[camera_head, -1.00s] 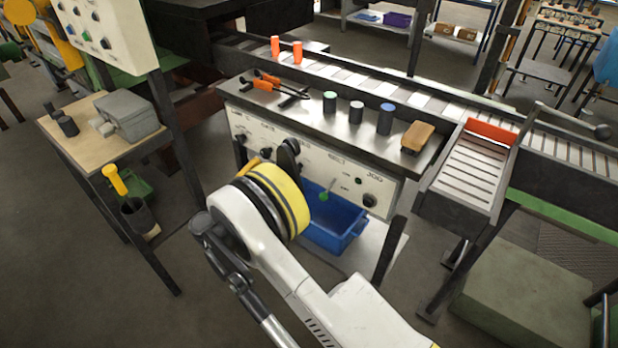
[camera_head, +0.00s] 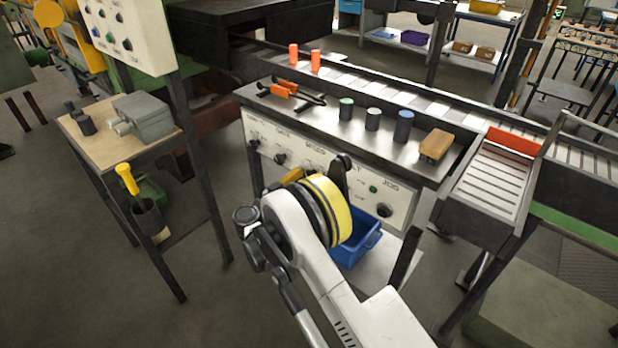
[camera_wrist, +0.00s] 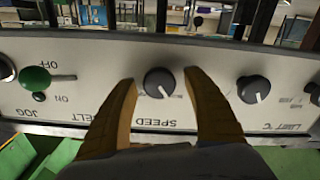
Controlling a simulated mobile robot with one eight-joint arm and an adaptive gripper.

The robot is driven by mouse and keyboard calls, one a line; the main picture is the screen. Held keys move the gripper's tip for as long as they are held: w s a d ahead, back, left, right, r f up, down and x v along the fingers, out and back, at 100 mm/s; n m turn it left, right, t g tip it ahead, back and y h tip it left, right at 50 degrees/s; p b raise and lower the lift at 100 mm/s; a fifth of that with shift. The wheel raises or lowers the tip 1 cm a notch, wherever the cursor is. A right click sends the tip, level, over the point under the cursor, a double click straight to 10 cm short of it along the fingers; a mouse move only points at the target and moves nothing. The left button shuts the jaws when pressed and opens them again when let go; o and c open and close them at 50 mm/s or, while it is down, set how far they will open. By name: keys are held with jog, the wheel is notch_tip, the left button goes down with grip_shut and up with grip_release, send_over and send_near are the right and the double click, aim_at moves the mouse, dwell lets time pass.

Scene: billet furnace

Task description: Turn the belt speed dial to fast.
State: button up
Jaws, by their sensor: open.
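The speed dial (camera_wrist: 160,82) is a round dark knob with a white pointer line on a pale panel (camera_wrist: 215,115), seen upside down in the wrist view. The pointer slants toward the lower right of that picture, near the word SPEED. My gripper (camera_wrist: 160,77) is open, with one tan finger on each side of the dial. Small gaps show between the fingers and the knob. In the head view my arm hides the dial, and only part of an orange finger shows beside the arm.
A green belt switch (camera_wrist: 35,80) with OFF and ON marks and a limit knob (camera_wrist: 253,89) flank the dial. Colored cylinders, pliers (camera_head: 288,91) and a brown block (camera_head: 436,145) stand on the bench top (camera_head: 300,112). A blue bin (camera_head: 362,246) sits below the panel.

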jog(key=c, duration=1.2)
jog(key=shift+o, duration=0.2)
jog(key=shift+m, duration=0.4)
jog(key=m, duration=0.2)
jog(key=shift+d+m, duration=0.1)
jog(key=shift+m, duration=0.3)
jog(key=m, duration=0.3)
jog(key=shift+s+m, duration=0.1)
jog(key=shift+m, duration=0.2)
jog(key=m, duration=0.6)
jog(key=shift+d+m, duration=0.1)
jog(key=shift+m, duration=0.2)
